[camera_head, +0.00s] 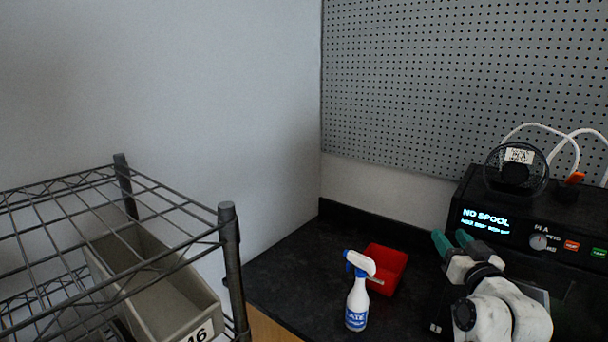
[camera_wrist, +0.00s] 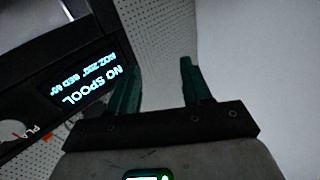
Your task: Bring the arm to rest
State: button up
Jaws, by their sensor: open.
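My gripper (camera_head: 453,241) is at the lower right in the head view, in front of the black printer (camera_head: 480,200). Its two green fingers point up and to the left. In the wrist view my gripper (camera_wrist: 158,85) has its fingers apart with nothing between them. The printer's lit display (camera_wrist: 90,80), reading NO SPOOL, fills the left of the wrist view close to the fingers. My white arm covers part of the printer's front.
A white and blue spray bottle (camera_head: 357,295) stands on the black counter (camera_head: 290,275) beside a red bin (camera_head: 388,268). A wire shelf (camera_head: 229,250) with a grey bin (camera_head: 150,270) is at left. A pegboard (camera_head: 450,80) covers the wall. A spool holder (camera_head: 515,172) sits atop the printer.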

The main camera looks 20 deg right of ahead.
jog(key=s+a+f+n+g+y, duration=0.25)
jog(key=s+a+f+g, duration=0.2)
jog(key=a+f, duration=0.5)
jog(key=s+a+f+n+g+y, duration=0.1)
jog(key=s+a+f+g+y, duration=0.45)
jog(key=f, duration=0.75)
jog(key=s+a+f+g, duration=0.3)
jog(key=s+a+f, duration=0.1)
jog(key=s, duration=0.6)
jog(key=s+a+f+n+g, duration=0.1)
jog(key=s+a+f+g, duration=0.2)
jog(key=s, duration=0.7)
jog(key=a+f, duration=0.2)
jog(key=a, duration=0.2)
jog(key=shift+s+f+h, duration=0.15)
jog(key=shift+s+h, duration=0.15)
